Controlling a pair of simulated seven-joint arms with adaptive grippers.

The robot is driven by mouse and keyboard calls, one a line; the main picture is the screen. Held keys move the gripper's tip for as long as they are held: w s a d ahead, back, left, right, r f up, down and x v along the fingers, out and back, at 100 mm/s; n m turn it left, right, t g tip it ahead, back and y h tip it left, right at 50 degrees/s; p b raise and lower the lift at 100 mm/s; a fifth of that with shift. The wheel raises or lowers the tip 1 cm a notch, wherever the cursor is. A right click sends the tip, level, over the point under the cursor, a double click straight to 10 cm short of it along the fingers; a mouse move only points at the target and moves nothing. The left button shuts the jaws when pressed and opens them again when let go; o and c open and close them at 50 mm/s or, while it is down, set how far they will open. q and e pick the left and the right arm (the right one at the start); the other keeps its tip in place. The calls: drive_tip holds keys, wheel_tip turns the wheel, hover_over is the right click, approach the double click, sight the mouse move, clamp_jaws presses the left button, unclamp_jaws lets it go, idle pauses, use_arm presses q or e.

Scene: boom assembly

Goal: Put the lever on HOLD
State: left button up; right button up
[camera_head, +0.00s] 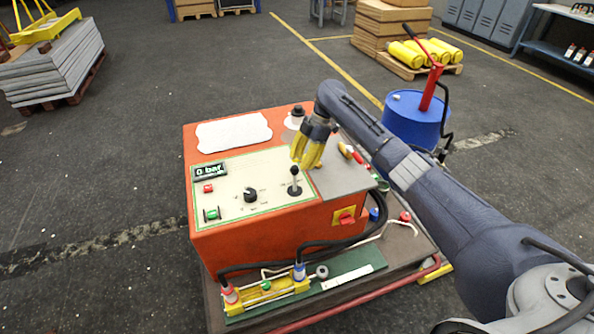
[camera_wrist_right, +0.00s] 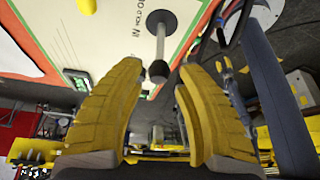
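The lever (camera_head: 294,181) is a thin metal stem with a dark ball knob on the right part of the pale control panel (camera_head: 270,208). It looks about upright in the head view. My right gripper (camera_head: 305,162) has yellow fingers and hangs just above and behind the lever. In the right wrist view, the lever (camera_wrist_right: 160,44) stands beyond the fingertips, its knob near the gap between them. The gripper (camera_wrist_right: 159,74) is open and empty. Markings by the lever's base in that view include IN and HOLD. My left gripper is out of view.
The panel tops an orange console (camera_head: 245,238) with a 0 bar display (camera_head: 209,171), a black rotary knob (camera_head: 250,195) and a white sheet (camera_head: 234,132). Black hoses (camera_head: 345,235) run along its right and front. A blue drum (camera_head: 411,120) stands behind right.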

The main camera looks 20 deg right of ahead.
drive_tip(key=shift+v, duration=1)
